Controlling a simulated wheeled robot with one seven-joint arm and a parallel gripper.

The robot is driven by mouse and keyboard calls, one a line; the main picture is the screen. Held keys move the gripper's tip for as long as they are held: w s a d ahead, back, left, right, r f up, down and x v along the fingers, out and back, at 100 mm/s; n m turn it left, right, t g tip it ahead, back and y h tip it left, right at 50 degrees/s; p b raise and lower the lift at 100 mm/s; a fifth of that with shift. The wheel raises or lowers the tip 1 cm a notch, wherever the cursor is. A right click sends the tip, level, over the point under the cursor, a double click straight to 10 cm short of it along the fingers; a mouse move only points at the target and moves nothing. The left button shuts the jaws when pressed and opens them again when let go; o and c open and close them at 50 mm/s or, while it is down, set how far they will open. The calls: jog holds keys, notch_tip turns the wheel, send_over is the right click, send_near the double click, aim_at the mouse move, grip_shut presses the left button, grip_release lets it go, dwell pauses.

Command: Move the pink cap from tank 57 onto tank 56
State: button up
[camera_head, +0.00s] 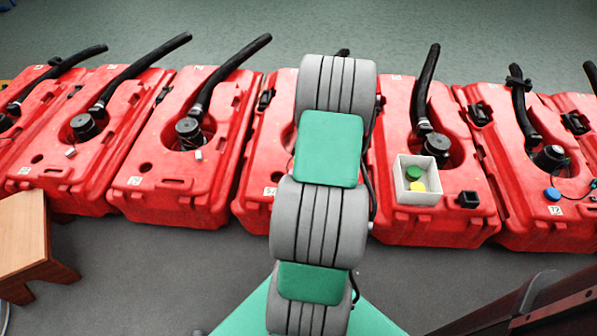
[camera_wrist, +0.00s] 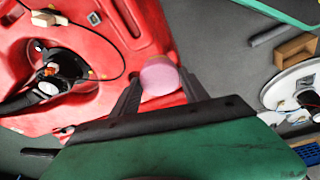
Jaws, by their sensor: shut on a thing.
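The pink cap (camera_wrist: 159,76) is a short round disc held between the two dark fingers of my gripper (camera_wrist: 161,88) in the wrist view. My gripper is shut on it. A red tank (camera_wrist: 95,55) lies behind the cap in that view, with a dark round opening and a small white label too blurred to read. I cannot tell whether the cap touches the tank. In the head view my arm covers much of the middle red tank (camera_head: 255,165) and hides my gripper and the cap. The tank numbers are not clearly readable, so I cannot tell tank 56 from 57.
Several red tanks with black hoses (camera_head: 232,72) stand in a row. A white box (camera_head: 428,198) with a green and a yellow cap sits on the tank right of my arm. A blue cap (camera_head: 552,194) lies farther right. A wooden stool (camera_head: 22,235) stands front left.

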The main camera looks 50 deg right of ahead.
jog(key=shift+r, duration=0.1)
jog(key=shift+r+p, duration=1.7)
jog(key=shift+r, duration=0.7)
